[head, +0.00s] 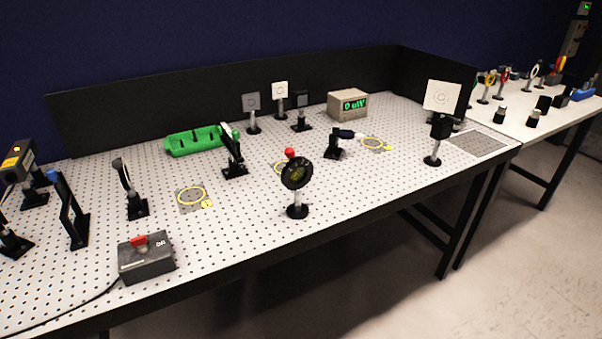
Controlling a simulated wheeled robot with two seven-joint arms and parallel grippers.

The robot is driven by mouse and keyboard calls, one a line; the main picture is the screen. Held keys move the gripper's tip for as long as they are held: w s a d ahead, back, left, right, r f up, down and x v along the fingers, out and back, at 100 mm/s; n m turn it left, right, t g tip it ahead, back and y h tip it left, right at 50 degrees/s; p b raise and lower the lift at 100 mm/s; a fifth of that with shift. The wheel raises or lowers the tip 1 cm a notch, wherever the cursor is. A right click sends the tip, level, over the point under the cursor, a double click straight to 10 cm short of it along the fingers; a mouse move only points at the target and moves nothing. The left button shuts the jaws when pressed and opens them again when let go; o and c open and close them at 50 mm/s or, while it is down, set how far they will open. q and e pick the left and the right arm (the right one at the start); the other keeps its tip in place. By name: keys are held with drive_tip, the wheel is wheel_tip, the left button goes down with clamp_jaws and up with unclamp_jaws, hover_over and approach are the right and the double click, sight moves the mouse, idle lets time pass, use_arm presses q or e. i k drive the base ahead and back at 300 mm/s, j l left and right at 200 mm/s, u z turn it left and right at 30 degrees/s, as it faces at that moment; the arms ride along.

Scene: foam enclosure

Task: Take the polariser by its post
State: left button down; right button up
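The thing that looks like the polariser (297,176) is a round black mount with faint yellow marks on its face and a red knob on top. It stands upright on a short post (297,200) with a round black base, near the front edge of the perforated table (235,245). The post is in plain view below the mount. Neither of my grippers shows in the head view.
Behind the polariser is a yellow ring marking (279,168), partly hidden. Another ring (192,197) lies left, and a third (374,144) right. A grey box with a red button (147,262) sits front left. A white square target (441,97) stands right. Black panels enclose the back.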

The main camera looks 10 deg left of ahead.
sight(296, 175)
drive_tip(key=j, duration=1.5)
drive_tip(key=k+z, duration=0.05)
